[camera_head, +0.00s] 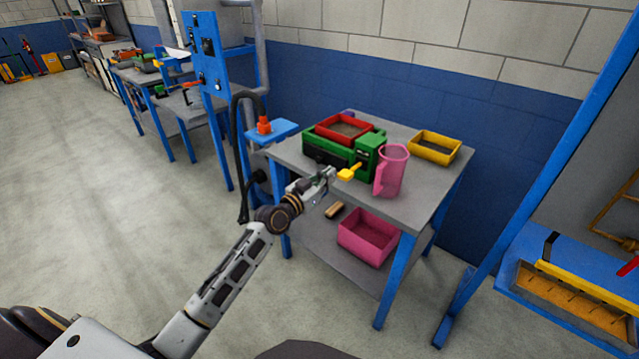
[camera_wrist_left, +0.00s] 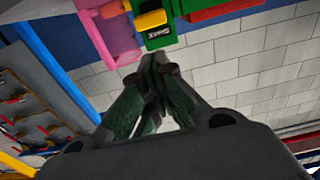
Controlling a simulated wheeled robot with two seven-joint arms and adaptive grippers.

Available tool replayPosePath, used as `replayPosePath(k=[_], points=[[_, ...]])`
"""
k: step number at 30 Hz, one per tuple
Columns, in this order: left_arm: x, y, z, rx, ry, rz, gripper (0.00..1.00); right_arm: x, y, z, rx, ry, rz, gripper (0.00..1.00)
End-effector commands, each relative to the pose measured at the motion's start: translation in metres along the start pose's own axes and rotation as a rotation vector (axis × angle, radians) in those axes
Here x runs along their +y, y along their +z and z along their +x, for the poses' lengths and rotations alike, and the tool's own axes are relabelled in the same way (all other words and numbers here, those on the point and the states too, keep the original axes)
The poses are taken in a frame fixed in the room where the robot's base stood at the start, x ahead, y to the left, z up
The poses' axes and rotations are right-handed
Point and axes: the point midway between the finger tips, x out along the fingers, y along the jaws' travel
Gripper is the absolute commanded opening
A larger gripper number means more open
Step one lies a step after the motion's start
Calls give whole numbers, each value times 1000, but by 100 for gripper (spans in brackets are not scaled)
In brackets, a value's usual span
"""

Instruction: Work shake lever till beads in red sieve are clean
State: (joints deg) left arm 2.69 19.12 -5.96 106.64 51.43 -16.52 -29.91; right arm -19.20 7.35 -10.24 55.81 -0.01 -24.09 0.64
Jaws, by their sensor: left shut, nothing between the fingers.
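The red sieve (camera_head: 343,128) sits on top of the green shaker machine (camera_head: 330,153) on the grey table; its inside looks brownish, and single beads are too small to tell. The yellow shake lever (camera_head: 349,172) sticks out at the machine's front right. My left gripper (camera_head: 331,174) is shut and empty, just left of the lever in the head view; I cannot tell whether it touches. In the left wrist view the gripper (camera_wrist_left: 160,62) shows shut fingertips below the yellow lever (camera_wrist_left: 150,20) and the green machine (camera_wrist_left: 160,38). My right gripper is not in view.
A pink jug (camera_head: 392,172) stands right beside the lever. A yellow tray (camera_head: 434,147) is at the table's back right. A pink bin (camera_head: 367,237) and a brown-handled item (camera_head: 334,210) lie on the lower shelf. A blue upright panel (camera_head: 205,55) stands to the left.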

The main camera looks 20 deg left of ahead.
Motion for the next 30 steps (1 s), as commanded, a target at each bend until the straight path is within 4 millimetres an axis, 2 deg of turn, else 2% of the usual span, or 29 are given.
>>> replayPosePath(k=[12,30], points=[[0,-1,-32,0,0,3,0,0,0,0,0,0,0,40],[0,-2,-38,1,0,1,0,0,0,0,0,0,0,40]])
